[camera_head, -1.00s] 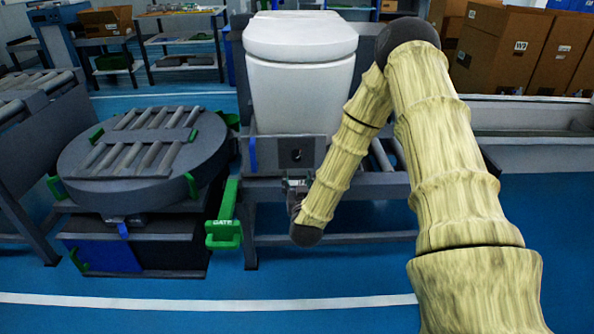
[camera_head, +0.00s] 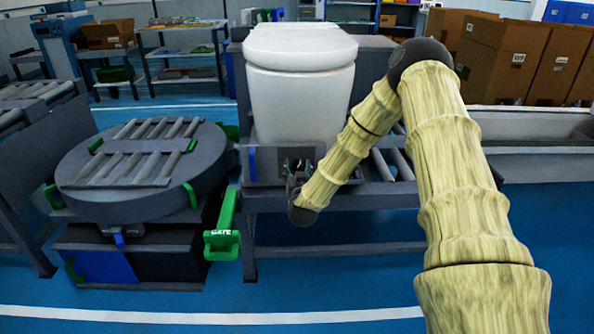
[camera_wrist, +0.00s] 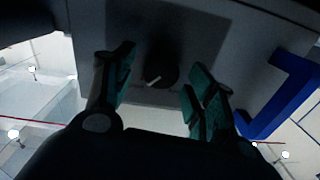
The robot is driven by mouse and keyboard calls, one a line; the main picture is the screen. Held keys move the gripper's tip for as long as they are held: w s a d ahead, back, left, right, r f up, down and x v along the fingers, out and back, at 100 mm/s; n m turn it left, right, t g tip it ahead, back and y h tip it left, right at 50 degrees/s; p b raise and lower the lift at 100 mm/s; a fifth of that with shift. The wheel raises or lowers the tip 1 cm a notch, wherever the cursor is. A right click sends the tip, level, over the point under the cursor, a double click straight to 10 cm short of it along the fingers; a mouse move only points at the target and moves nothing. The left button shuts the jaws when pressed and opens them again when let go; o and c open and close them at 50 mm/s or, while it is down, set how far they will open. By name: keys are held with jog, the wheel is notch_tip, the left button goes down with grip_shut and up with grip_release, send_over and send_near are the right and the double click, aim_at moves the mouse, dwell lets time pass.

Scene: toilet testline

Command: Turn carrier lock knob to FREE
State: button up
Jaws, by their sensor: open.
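The carrier lock knob (camera_wrist: 160,74) is a dark round knob with a white pointer mark, on the grey front plate (camera_wrist: 150,30) of the carrier. The pointer sits at a slant; the lettering beside it is too dim to read. In the wrist view my gripper (camera_wrist: 161,80) is open, its teal-padded fingers on either side of the knob in the picture. I cannot tell whether they touch it. In the head view my gripper (camera_head: 295,172) is in front of the carrier plate (camera_head: 266,166), below the white toilet (camera_head: 300,95), and mostly hides the knob.
A blue handle (camera_wrist: 285,95) stands beside the plate; it also shows in the head view (camera_head: 252,163). A green gate handle (camera_head: 222,243) and a round roller turntable (camera_head: 140,185) stand to the left. Conveyor rollers (camera_head: 400,164) lie behind my arm. The floor in front is clear.

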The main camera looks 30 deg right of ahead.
jog(key=shift+w+d, duration=0.1)
jog(key=shift+w, duration=0.1)
jog(key=c, duration=1)
